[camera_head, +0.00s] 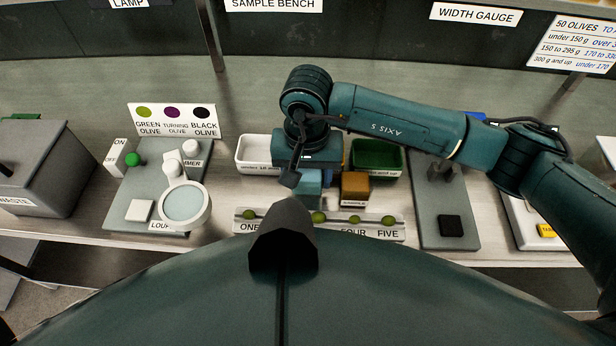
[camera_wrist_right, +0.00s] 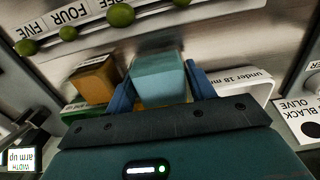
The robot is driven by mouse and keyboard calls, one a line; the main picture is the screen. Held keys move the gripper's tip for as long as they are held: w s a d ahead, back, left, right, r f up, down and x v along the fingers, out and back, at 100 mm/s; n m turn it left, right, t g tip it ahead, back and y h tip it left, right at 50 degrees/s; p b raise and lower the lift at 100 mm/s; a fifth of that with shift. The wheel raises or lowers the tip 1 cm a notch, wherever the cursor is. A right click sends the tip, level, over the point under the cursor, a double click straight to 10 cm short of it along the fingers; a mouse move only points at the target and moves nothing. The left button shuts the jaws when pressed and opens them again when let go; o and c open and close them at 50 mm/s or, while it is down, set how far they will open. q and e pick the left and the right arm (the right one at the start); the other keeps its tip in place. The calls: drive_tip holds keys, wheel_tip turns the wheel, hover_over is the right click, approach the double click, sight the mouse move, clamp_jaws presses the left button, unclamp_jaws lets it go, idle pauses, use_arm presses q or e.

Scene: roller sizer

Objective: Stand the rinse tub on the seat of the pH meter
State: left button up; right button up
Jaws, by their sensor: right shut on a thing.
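My right gripper (camera_head: 308,178) reaches down over the bench, and its blue fingers (camera_wrist_right: 160,85) are shut on a pale teal box-shaped tub (camera_wrist_right: 158,72), which I take for the rinse tub. The tub (camera_head: 307,186) also shows in the head view, partly covered by the gripper, behind the row of olives. I cannot tell whether it touches the bench. Some orange surface shows just below it in the wrist view. I cannot pick out the pH meter or its seat with certainty. My left gripper is not in view.
An orange-brown block (camera_head: 355,187) stands right of the tub. A white tray (camera_head: 254,168) and a green tray (camera_head: 385,172) lie behind. The numbered olive rack (camera_head: 285,228) is in front. The round magnifier (camera_head: 186,203) stands left, a grey stand plate (camera_head: 448,207) right.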

wheel_tip(320, 180, down, 2)
drive_tip(key=shift+f, duration=0.35)
drive_tip(key=o, duration=1)
drive_tip(key=shift+r, duration=0.15)
drive_tip(key=shift+o, duration=0.2)
